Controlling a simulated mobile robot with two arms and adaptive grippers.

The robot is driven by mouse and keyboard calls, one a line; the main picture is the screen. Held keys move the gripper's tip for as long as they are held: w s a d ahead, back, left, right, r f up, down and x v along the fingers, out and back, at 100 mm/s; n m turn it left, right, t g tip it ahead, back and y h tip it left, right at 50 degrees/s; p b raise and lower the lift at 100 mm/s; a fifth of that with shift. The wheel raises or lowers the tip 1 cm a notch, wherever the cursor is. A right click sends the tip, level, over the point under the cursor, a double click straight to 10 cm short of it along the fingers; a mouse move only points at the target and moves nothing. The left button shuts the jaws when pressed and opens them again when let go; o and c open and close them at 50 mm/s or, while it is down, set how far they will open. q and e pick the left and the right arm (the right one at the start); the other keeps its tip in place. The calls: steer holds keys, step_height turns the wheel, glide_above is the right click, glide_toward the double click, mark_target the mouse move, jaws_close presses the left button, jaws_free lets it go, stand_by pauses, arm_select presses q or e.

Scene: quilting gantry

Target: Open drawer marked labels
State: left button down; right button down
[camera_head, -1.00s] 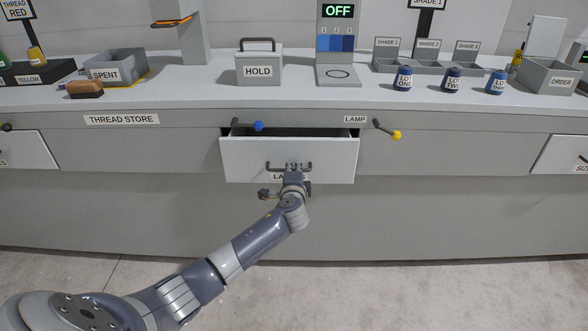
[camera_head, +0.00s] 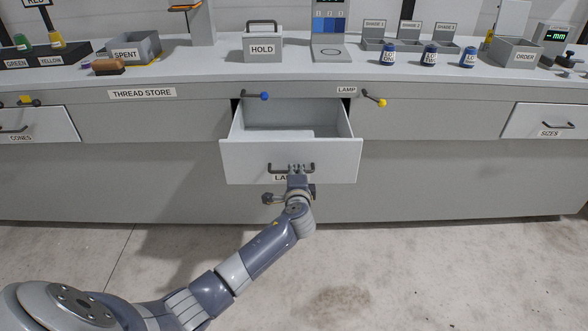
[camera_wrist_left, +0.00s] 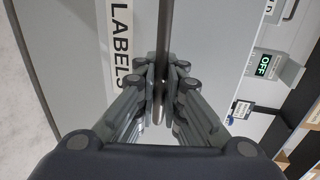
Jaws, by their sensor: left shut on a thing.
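The labels drawer (camera_head: 250,158) in the middle of the counter stands pulled well out, and its inside shows. A pale flat thing or lighter patch lies on its floor toward the front; I cannot tell which. My left gripper (camera_head: 297,170) is shut on the dark bar handle (camera_head: 279,167) at the drawer front. In the left wrist view my left gripper (camera_wrist_left: 161,90) has its fingers around the handle bar (camera_wrist_left: 164,35), beside the LABELS plate (camera_wrist_left: 121,45). In the head view the arm partly hides that plate. My right gripper is not in view.
A lever with a blue knob (camera_head: 264,96) and one with a yellow knob (camera_head: 381,102) stick out above the drawer. The cones drawer (camera_head: 45,124) and sizes drawer (camera_head: 540,121) are at the sides. The floor (camera_head: 420,275) before the counter is clear.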

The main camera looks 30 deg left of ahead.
arm_select(q)
steer(key=shift+s+d, duration=0.1)
steer(key=shift+s, duration=0.1)
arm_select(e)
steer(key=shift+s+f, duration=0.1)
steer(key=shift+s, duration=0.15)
arm_select(q)
steer(key=c, duration=1.7)
jaws_free()
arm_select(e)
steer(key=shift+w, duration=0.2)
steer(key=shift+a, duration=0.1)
arm_select(q)
steer(key=v, duration=1.2)
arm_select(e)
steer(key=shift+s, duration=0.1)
